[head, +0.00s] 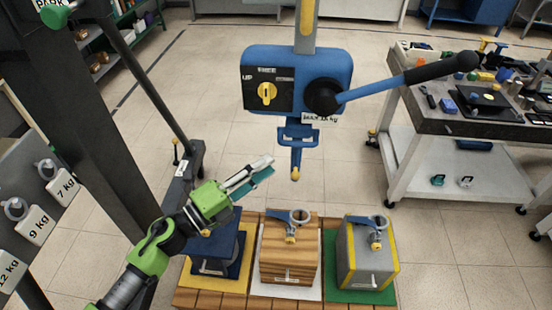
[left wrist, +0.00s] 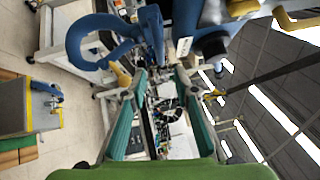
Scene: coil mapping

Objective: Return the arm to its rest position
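My left arm comes in from the lower left of the head view. Its green left gripper (head: 262,168) is raised in front of the three blocks, with its teal-padded fingers pointing up and right. In the left wrist view the two fingers (left wrist: 158,75) stand apart with nothing between them, so the gripper is open and empty. My right gripper is not in view.
A blue block (head: 222,250), a wooden block (head: 285,255) and a grey-yellow block (head: 365,255) stand on a wooden pallet (head: 200,298). A tool cart (head: 425,125) stands right. A dark upright post (head: 80,110) and weight labels (head: 38,225) are left. Floor between is free.

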